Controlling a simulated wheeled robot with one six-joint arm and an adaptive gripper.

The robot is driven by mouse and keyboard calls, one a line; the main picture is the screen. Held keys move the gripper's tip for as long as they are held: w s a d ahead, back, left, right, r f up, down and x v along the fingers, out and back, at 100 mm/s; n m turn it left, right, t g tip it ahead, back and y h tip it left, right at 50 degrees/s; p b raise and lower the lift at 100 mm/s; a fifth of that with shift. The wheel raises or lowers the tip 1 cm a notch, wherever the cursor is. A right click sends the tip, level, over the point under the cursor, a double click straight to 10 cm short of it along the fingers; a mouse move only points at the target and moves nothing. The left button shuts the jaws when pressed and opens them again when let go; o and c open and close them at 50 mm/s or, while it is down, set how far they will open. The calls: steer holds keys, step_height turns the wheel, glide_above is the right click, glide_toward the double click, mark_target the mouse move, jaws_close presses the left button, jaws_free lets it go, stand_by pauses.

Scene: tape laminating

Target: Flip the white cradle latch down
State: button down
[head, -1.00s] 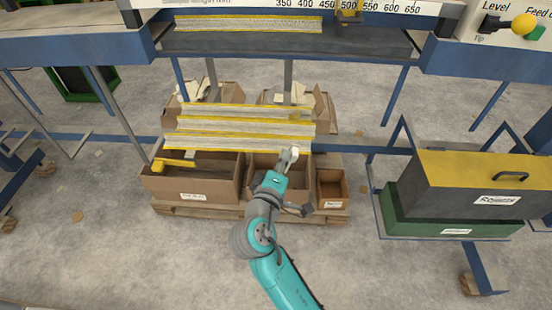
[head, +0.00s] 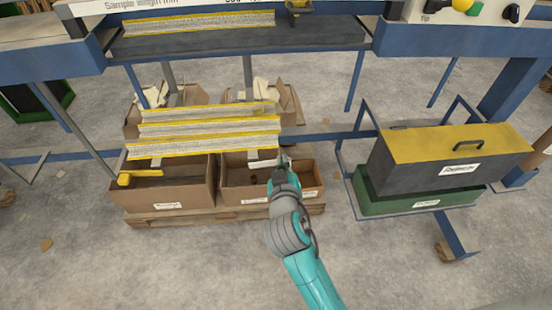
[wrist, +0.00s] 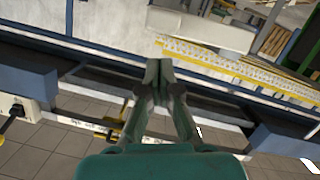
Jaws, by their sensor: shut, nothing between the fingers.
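A white bar-like piece (head: 262,163), which looks like the cradle latch, lies just below the right end of the nearest yellow-edged strip (head: 205,150) in the head view. My gripper (head: 284,160) is just right of this piece; I cannot tell whether they touch. In the wrist view, my gripper (wrist: 160,65) has its fingertips together with nothing between them. A pale block (wrist: 200,27) lies beyond the fingertips there, beside a yellow-edged strip (wrist: 240,65); I cannot tell whether this block is the latch.
Open cardboard boxes (head: 168,188) stand on a pallet below the strips. A dark bin with a yellow lid (head: 450,160) stands to the right. A dark bench shelf (head: 235,38) spans the back. Bare floor lies in front.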

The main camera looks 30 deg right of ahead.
steer(key=shift+s+d+f+m+y, duration=0.15)
steer(key=shift+d+f+m+y, duration=0.2)
steer(key=shift+f+m, duration=0.3)
steer(key=shift+s+d+f+m+y, duration=0.1)
steer(key=shift+d+f+m+y, duration=0.2)
steer(key=shift+f+m, duration=0.35)
steer(key=shift+f, duration=0.1)
